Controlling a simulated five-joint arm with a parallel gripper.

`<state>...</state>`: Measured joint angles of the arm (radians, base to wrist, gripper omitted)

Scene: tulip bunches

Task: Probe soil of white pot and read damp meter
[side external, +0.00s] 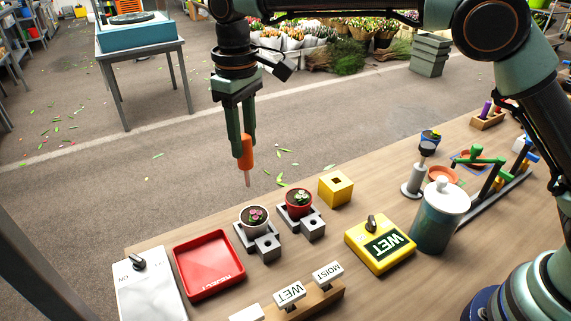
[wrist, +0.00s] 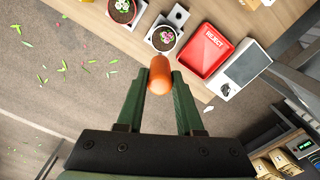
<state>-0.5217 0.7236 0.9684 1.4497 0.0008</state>
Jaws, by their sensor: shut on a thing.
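My gripper (side external: 241,160) is shut on the orange handle of a probe (side external: 246,150), which hangs upright with its thin tip down. The handle also shows in the wrist view (wrist: 160,75). The white pot (side external: 255,219), with soil and a pink-flowered plant, sits in a grey holder at the table's far edge. The probe tip is above and apart from it, behind it in the side view. The white pot also shows in the wrist view (wrist: 164,38). A yellow box (side external: 380,243) with a dark knob and a green WET panel, seemingly the damp meter, lies to the right.
A red pot (side external: 299,203) stands close beside the white pot. A yellow block (side external: 336,188), a red REJECT tray (side external: 209,264), a white knobbed box (side external: 150,286), a lidded canister (side external: 440,215) and a rack of WET and MOIST tags (side external: 291,295) surround them.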

